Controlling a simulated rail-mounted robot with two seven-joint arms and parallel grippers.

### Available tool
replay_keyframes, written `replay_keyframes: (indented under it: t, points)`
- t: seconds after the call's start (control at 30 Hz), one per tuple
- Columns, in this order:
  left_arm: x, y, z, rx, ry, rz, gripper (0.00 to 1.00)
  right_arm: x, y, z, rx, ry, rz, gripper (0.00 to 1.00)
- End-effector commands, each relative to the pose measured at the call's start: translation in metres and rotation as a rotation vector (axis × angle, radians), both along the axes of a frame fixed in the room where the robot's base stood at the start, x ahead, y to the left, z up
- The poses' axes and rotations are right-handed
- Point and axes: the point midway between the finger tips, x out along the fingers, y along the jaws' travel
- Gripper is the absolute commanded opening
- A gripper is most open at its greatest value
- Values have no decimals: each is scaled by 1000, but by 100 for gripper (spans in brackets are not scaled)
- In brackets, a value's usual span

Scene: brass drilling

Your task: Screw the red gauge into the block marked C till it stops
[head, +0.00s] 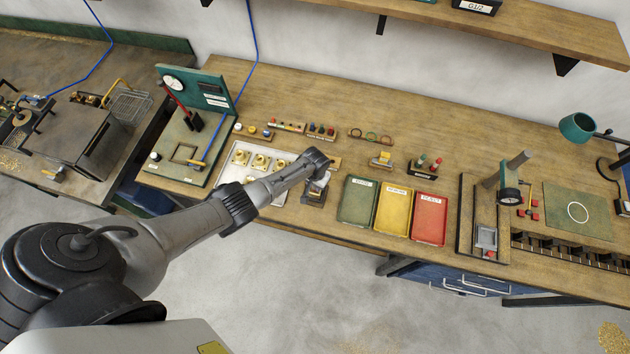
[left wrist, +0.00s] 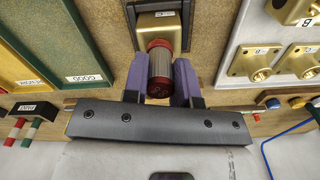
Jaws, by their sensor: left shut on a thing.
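In the left wrist view my left gripper (left wrist: 160,92), with purple finger pads, is shut on the red gauge (left wrist: 159,58), a ribbed red cylinder with a pale middle. The gauge's far end meets or hides the front of a brass block (left wrist: 157,30) in a dark holder; how deep it sits I cannot tell. The small label on this block is not readable. In the head view my left gripper (head: 319,172) is over the dark holder (head: 314,195) at the bench front, and the gauge is mostly hidden. My right gripper is not in view.
A white tray (head: 228,170) of brass blocks lies left of the holder. Green (head: 357,200), yellow (head: 393,210) and red (head: 429,217) trays lie to its right. Small racks with rings and plugs (head: 321,132) stand behind. A green test stand (head: 195,95) stands further left.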

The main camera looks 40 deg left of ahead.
Motion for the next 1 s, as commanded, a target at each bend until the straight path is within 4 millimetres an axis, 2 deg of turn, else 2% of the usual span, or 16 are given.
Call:
replay_keyframes:
  t: [0.6,0.8,1.0]
  points:
    - [0,2,-3,2,-1,-901,7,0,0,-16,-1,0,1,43]
    - [0,2,-2,1,0,-1020,7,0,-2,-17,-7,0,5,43]
    - [0,1,-2,1,0,-1028,7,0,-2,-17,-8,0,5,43]
